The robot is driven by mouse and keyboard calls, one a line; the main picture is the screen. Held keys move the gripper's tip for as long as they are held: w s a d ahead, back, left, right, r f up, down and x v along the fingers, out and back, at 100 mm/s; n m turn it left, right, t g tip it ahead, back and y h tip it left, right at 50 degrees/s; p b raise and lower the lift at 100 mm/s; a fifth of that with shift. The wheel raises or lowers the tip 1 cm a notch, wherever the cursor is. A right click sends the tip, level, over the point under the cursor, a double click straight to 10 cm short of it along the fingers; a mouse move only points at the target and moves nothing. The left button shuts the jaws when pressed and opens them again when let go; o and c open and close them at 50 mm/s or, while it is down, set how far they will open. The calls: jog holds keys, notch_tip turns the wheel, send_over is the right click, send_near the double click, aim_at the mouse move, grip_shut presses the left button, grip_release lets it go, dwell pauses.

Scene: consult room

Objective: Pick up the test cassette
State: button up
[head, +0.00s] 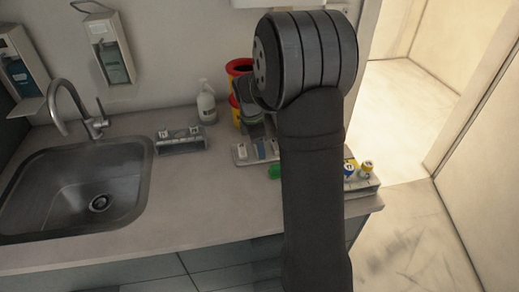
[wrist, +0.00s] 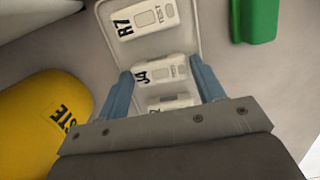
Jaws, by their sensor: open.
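White test cassettes lie in a row in a pale tray (wrist: 190,35) in the wrist view. One cassette marked R7 (wrist: 140,18) is at the top. One that seems to read J4 (wrist: 155,70) is in the middle, and a third (wrist: 168,102) is partly hidden below it by my gripper. My gripper (wrist: 160,70) is open, its blue fingers on either side of the middle cassette; contact cannot be told. In the head view my gripper (head: 267,149) is down at the tray (head: 240,162), with a white cassette (head: 242,151) to its left. My arm hides the tray's right side.
A yellow container (wrist: 45,110) is close on the left in the wrist view, and a green object (wrist: 258,18) on the right. In the head view a spray bottle (head: 206,103), a grey rack (head: 180,141) and the sink (head: 85,185) are left. Vials (head: 365,169) stand right.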

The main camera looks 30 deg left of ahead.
jog(key=c, duration=0.6)
